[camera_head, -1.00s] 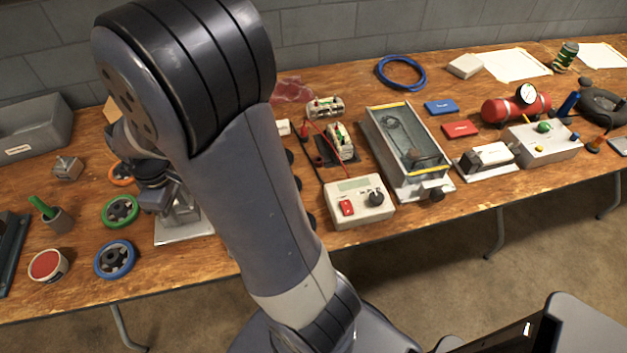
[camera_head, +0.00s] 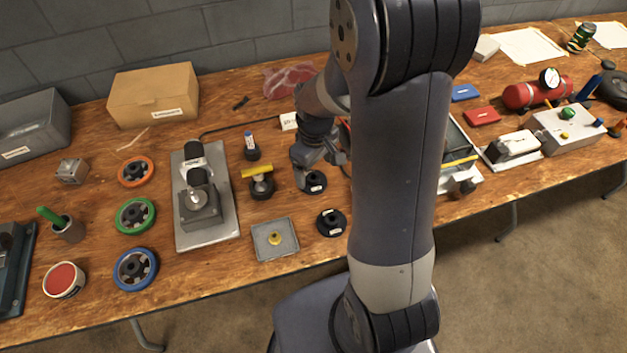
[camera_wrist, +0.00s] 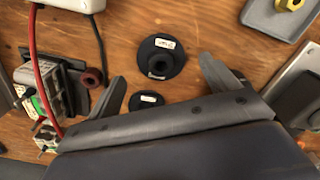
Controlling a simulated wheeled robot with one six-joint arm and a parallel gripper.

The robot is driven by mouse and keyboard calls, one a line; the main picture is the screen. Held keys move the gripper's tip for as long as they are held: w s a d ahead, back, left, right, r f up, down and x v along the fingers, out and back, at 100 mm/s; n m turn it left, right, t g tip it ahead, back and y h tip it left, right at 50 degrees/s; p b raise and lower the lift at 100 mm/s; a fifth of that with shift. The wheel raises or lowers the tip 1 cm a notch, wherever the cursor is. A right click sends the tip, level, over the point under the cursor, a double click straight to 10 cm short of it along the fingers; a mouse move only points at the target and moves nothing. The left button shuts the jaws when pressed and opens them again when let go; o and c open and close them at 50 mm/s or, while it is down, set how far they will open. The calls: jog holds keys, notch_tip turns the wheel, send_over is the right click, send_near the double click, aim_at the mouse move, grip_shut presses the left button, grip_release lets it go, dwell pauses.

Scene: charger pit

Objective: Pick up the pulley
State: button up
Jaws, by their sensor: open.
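No piece is clearly marked as the pulley. Two black round flanged pieces with raised hubs and white labels lie on the table: a front one (camera_head: 331,222) and a rear one (camera_head: 314,183). In the wrist view the front one (camera_wrist: 160,58) lies ahead of the fingers, and the rear one (camera_wrist: 146,100) is partly hidden by my gripper's body. My gripper (camera_head: 320,160) is open and empty above the rear one; its spread fingers (camera_wrist: 168,85) show in the wrist view. Spoked wheels with orange (camera_head: 136,171), green (camera_head: 135,216) and blue (camera_head: 135,269) rims lie at left.
A grey tray (camera_head: 262,250) with a yellow piece, a yellow-handled valve (camera_head: 260,182) and a metal plate (camera_head: 225,225) with a clamp stand left of my gripper. A cardboard box (camera_head: 150,95) is behind. A white box with cables (camera_wrist: 75,4) shows in the wrist view.

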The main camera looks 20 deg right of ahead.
aim_at(315, 177)
notch_tip(315, 177, down, 5)
jog(key=shift+r, duration=0.1)
dwell(0.3)
jog(key=c, duration=1.1)
notch_tip(315, 177, up, 10)
jog(key=shift+r+p, duration=0.1)
jog(key=shift+p, duration=0.2)
jog(key=shift+c, duration=0.2)
